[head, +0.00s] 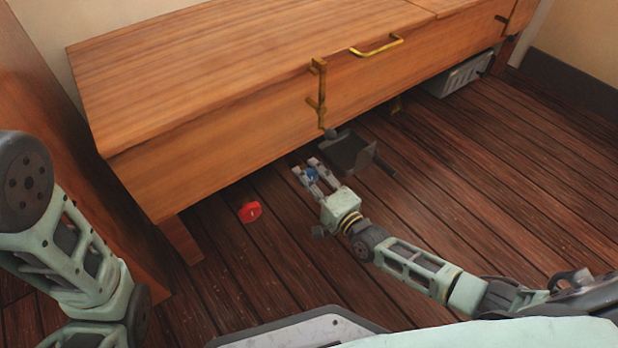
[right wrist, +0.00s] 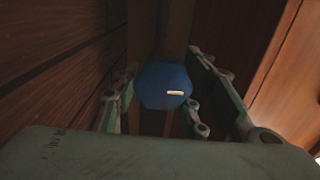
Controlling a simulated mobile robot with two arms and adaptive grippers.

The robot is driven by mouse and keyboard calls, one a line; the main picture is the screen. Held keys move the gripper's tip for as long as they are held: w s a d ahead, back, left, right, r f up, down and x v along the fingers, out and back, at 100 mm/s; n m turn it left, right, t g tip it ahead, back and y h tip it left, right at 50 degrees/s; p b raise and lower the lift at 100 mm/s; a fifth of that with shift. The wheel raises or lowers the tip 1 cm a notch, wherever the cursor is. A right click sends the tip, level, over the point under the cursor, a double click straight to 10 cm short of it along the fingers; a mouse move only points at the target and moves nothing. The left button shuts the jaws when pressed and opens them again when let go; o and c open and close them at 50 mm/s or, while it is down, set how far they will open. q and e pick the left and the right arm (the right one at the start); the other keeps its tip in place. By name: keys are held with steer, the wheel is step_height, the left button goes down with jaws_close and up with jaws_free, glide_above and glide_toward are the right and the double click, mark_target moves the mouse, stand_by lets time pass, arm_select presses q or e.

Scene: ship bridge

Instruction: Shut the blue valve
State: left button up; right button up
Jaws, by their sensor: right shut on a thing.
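The blue valve (head: 312,174) is a small blue knob low in front of the wooden bench. In the right wrist view the blue valve (right wrist: 165,85) is a rounded blue piece with a short white mark lying nearly level. My right gripper (head: 311,170) has its fingers on both sides of the blue valve and is shut on it. Its fingers also show in the right wrist view (right wrist: 163,95). The valve's base is hidden behind the knob and fingers. My left arm shows at the left edge, but its gripper is out of view.
A red valve knob (head: 250,212) sits to the left, low over the plank floor. A dark dustpan-like object (head: 352,152) lies just behind my right gripper. The wooden bench (head: 230,65) overhangs the area. A grey vented box (head: 462,75) is under its far right end.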

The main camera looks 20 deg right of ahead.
steer(key=shift+d+f, duration=0.2)
steer(key=shift+f, duration=0.05)
steer(key=o, duration=0.9)
steer(key=shift+o, duration=0.7)
steer(key=shift+a, duration=0.1)
steer(key=v, duration=1.2)
steer(key=shift+r, duration=0.1)
